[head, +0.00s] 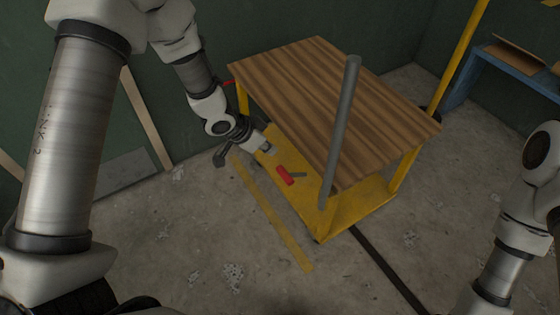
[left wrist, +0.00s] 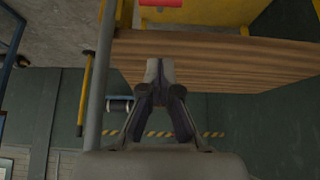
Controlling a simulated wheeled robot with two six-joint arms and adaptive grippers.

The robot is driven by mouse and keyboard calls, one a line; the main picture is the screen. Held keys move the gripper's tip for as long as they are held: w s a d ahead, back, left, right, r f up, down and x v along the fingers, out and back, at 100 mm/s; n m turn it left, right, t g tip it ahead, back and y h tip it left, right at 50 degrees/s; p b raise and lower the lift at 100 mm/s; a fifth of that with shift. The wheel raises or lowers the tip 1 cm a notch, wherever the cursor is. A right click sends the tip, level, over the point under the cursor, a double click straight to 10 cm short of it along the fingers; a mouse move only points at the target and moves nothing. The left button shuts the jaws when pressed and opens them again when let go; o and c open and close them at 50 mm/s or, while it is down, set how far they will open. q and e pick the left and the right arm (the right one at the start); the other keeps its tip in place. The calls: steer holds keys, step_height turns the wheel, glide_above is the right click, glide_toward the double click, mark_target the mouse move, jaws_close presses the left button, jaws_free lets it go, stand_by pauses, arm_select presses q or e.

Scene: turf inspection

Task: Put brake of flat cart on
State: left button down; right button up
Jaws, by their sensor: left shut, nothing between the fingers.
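The flat cart has a brown wooden top (head: 310,85) and a yellow lower deck (head: 350,208). A red piece with a short grey stem, which looks like the brake lever (head: 285,176), sits at the deck's near left edge. It also shows as a red bar at the top edge of the left wrist view (left wrist: 160,3). My left gripper (head: 268,149) is beside the cart's left side, up and left of the red piece and apart from it. In the left wrist view its fingers (left wrist: 158,70) are shut and empty. My right arm shows at the right, its gripper out of frame.
A grey push bar (head: 341,125) rises at the cart's near side. A yellow line (head: 270,210) and a dark strip (head: 388,268) mark the concrete floor. A blue bench (head: 515,65) stands at the back right. The floor in front is clear.

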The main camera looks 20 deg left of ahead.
arm_select(q)
glide_above(282, 175)
steer(key=w, duration=0.1)
steer(key=f, duration=0.8)
steer(key=shift+d+f+b, duration=0.2)
steer(key=shift+d+b, duration=0.2)
steer(key=shift+s+a+f, duration=0.15)
steer(key=shift+s+f, duration=0.05)
steer(key=shift+f, duration=0.45)
steer(key=shift+s+a+f, duration=0.1)
steer(key=shift+s+f, duration=0.05)
steer(key=shift+f, duration=0.95)
steer(key=shift+s+a+b, duration=0.1)
steer(key=shift+b, duration=0.25)
